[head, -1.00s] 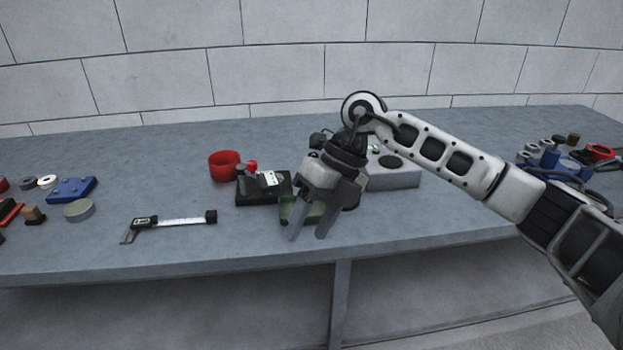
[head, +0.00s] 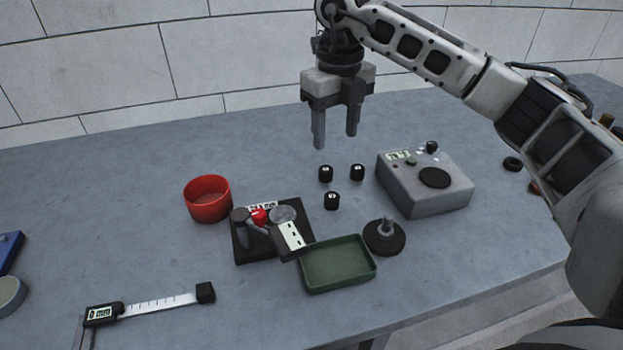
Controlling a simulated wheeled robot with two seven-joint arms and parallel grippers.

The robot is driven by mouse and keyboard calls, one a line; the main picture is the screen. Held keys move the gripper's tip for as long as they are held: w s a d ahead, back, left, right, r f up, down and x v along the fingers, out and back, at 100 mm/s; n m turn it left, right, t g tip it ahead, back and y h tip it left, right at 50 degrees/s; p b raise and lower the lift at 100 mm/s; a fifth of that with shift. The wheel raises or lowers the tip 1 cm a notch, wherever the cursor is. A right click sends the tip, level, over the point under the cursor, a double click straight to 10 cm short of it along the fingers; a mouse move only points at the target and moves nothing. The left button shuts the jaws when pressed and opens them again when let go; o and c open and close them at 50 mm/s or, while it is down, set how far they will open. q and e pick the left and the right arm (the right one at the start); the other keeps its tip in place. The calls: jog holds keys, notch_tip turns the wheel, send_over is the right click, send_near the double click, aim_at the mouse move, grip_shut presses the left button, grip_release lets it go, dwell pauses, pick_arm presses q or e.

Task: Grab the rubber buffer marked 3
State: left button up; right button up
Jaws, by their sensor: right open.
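Three small black rubber buffers with pale marks on top stand on the bench. One is at the back left (head: 326,174), one at the back right (head: 357,173), and one in front (head: 331,201). The marks are too small to read, so I cannot tell which is the 3. My right gripper (head: 336,138) is open and empty, fingers pointing down, above and a little behind the two back buffers. It does not appear to touch any of them. My left gripper is out of view.
A grey box instrument (head: 440,196) stands right of the buffers. In front are a green tray (head: 345,280), a black round base with a post (head: 384,238) and a black device (head: 262,250). A red cup (head: 208,207) and a caliper (head: 150,306) are to the left.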

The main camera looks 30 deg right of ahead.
send_over(332, 196)
jog(key=f, duration=0.9)
jog(key=shift+s, duration=0.3)
jog(key=shift+w+f+p, duration=0.15)
jog(key=shift+f+p, duration=0.05)
jog(key=shift+f, duration=1.45)
jog(key=shift+w+f+p, duration=0.15)
jog(key=shift+f, duration=1.45)
jog(key=c, duration=1)
